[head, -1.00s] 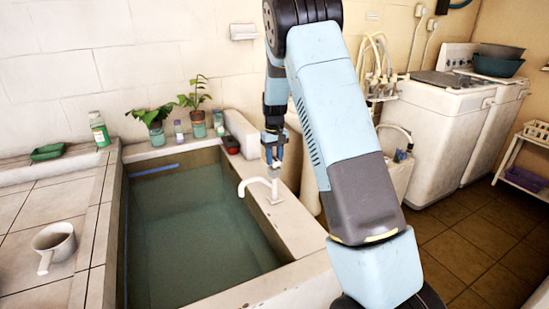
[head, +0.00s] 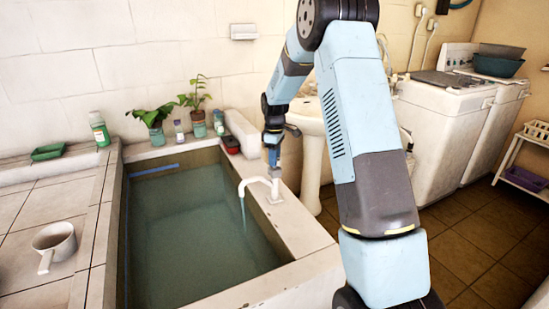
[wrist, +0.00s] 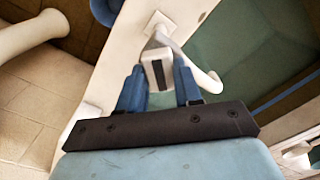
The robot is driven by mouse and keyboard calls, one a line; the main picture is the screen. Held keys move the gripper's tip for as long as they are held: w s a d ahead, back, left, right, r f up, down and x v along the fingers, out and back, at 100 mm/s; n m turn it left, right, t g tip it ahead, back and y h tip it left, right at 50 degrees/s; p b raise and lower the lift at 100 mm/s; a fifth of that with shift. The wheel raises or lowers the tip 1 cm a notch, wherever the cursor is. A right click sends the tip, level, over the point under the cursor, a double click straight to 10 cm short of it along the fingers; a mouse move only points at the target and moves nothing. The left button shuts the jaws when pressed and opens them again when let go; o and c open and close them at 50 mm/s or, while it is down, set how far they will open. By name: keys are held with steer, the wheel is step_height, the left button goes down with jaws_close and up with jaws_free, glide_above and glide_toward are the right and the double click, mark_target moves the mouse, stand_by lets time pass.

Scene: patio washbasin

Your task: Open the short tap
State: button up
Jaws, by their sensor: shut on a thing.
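The short white tap (head: 258,181) stands on the right rim of the basin, its curved spout over the water. A thin stream of water (head: 243,212) runs from the spout's end. In the wrist view the tap's spout (wrist: 205,78) curves to the right behind my fingers. My gripper (head: 272,163) is at the top of the tap. In the wrist view its two blue fingers (wrist: 158,82) are on either side of the pale, block-like tap handle (wrist: 156,71), which has a dark slot. My gripper is shut on this handle. In the head view the handle is mostly hidden by my gripper.
The basin (head: 300,238) is filled with greenish water. Potted plants (head: 198,118) and bottles (head: 99,128) line its back edge. A white pedestal sink (head: 311,120) stands close behind my gripper. A dipper (head: 55,244) lies on the left tiled counter.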

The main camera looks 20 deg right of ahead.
steer(key=n, duration=0.4)
steer(key=shift+d+n, duration=0.1)
steer(key=shift+n, duration=0.2)
steer(key=n, duration=0.4)
steer(key=shift+w, duration=0.1)
stand_by(0.4)
steer(key=o, duration=1)
steer(key=shift+o, duration=0.2)
steer(key=shift+r, duration=0.1)
step_height(320, 180, up, 14)
steer(key=shift+f, duration=0.25)
